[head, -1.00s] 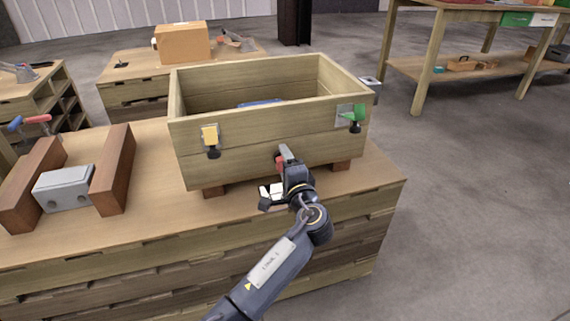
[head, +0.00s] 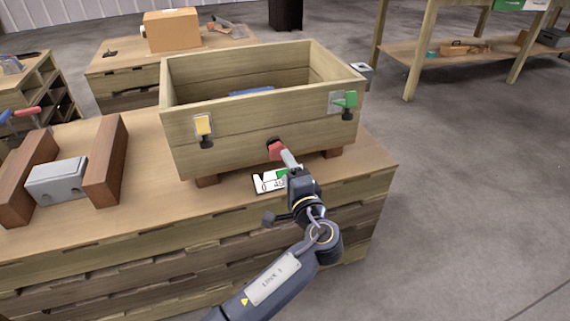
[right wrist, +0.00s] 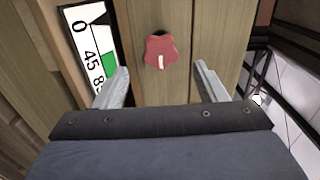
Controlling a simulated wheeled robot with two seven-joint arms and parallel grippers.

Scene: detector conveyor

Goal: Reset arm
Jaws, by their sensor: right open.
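My right gripper (head: 289,160) is open and empty in front of the wooden box (head: 235,138). A red knob (head: 275,151) sits low on the box's front face, close to the fingertips. In the right wrist view the same red knob (right wrist: 160,50) shows beyond and between the two spread fingers (right wrist: 162,78), with a pale mark on it. A white card (head: 264,184) with a black and green dial lies at the foot of the box, partly hidden by my gripper. The wrist view shows the dial card (right wrist: 88,50) with numbers 0 and 45. My left gripper is out of view.
The box has a yellow tag (head: 204,125) and a green latch (head: 346,101) on its front, and a blue thing (head: 251,92) inside. A grey block (head: 57,180) lies between two brown wooden blocks at left. The tabletop's front edge is just below my gripper.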

